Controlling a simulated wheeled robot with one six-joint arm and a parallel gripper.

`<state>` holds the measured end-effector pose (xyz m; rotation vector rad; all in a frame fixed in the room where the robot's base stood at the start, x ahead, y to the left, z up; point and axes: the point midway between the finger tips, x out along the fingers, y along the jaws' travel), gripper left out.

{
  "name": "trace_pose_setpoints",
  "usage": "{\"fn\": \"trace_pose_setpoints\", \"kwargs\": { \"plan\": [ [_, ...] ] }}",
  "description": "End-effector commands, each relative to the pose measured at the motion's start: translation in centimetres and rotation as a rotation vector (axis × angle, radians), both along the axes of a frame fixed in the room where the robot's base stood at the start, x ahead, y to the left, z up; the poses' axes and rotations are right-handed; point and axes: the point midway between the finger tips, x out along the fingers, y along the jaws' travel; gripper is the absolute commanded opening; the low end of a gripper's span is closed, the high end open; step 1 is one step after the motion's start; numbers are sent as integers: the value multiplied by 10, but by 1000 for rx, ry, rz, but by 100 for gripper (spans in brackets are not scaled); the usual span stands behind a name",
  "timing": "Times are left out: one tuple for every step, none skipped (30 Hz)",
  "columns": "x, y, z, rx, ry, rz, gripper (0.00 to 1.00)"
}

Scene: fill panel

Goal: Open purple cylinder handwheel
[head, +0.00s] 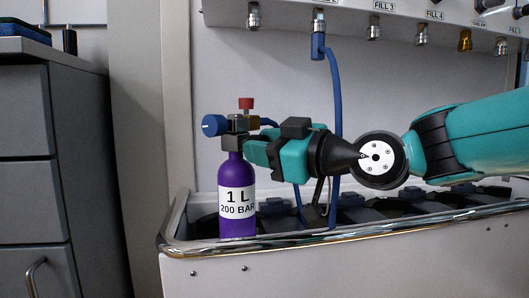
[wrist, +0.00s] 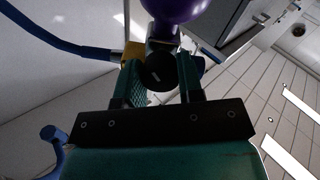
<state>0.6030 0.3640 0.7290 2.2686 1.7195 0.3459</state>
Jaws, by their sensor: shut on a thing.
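The purple cylinder (head: 237,172), labelled "1 L 200 BAR", stands upright at the left end of the white trough. Its valve head has a blue knob (head: 212,126) on the left and a red knob (head: 246,103) on top. My gripper (head: 248,149) reaches in from the right at valve height. In the wrist view, its two fingers (wrist: 160,82) are shut on a black round knob (wrist: 157,70) with a small light mark. The purple body (wrist: 182,8) shows at the top of the wrist view.
A blue hose (head: 335,120) hangs from the fill panel (head: 370,22) and passes behind my gripper; a hose also joins the yellow fitting (head: 253,122) by the valve. The trough's metal rim (head: 350,233) runs below my arm. A grey drawer cabinet (head: 35,170) stands left.

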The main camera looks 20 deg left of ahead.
Motion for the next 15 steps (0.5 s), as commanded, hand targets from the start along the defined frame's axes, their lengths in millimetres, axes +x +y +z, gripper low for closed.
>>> {"fn": "trace_pose_setpoints", "kwargs": {
  "plan": [
    [0, 0, -2, -4, -1, 0, 11],
    [0, 0, -2, -4, -2, 0, 11],
    [0, 0, -2, -5, -2, -1, 11],
    [0, 0, -2, -5, -2, -1, 11],
    [0, 0, -2, -5, -2, 0, 11],
    [0, 0, -2, -5, -2, -1, 11],
    [0, 0, -2, -5, -2, -1, 11],
    [0, 0, -2, -5, -2, -1, 11],
    [0, 0, -2, -5, -2, -1, 11],
    [0, 0, -2, -4, -1, -1, 11],
    [0, 0, -2, -4, -1, -1, 11],
    [0, 0, -2, -4, -1, -1, 37],
    [0, 0, -2, -4, -1, -1, 44],
    [0, 0, -2, -4, -1, -1, 51],
    [0, 0, -1, -4, -1, 0, 60]
  ]
}}
